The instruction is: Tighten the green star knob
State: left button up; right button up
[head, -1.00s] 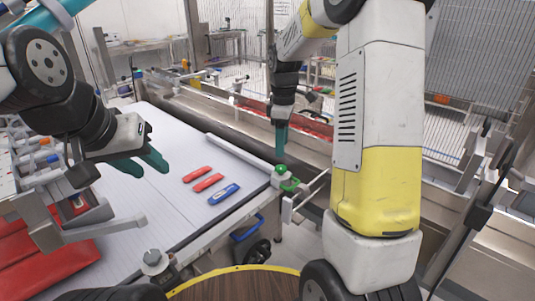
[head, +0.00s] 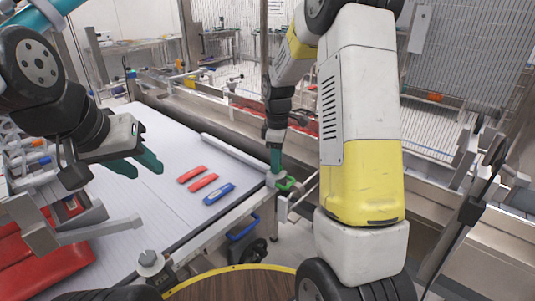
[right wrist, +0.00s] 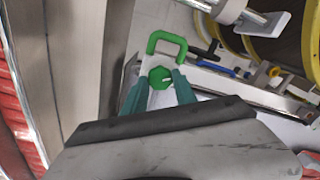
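The green star knob (right wrist: 160,77) shows in the right wrist view on a pale block with a green loop handle (right wrist: 166,41) beside it. In the head view the loop handle (head: 287,183) shows at the end of the rail by the belt's corner, and my right fingers hide the knob. My right gripper (head: 275,170) points down at the knob; in the right wrist view its teal fingers (right wrist: 160,85) are spread, one on either side of the knob. I cannot tell whether they touch it. My left gripper (head: 144,166) is open and empty above the belt.
The white belt (head: 165,215) holds two red pieces (head: 192,174) and a blue piece (head: 219,194). A white rail (head: 232,152) runs along the belt's far edge to the knob. A red thing (head: 45,262) lies at the lower left. A metal post (head: 151,262) stands at the near edge.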

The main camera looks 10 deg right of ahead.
grip_shut()
jog(key=shift+m, duration=0.3)
jog(key=m, duration=0.5)
jog(key=shift+m, duration=0.3)
jog(key=m, duration=1.1)
jog(key=shift+m, duration=0.4)
jog(key=m, duration=0.5)
jog(key=shift+m, duration=0.4)
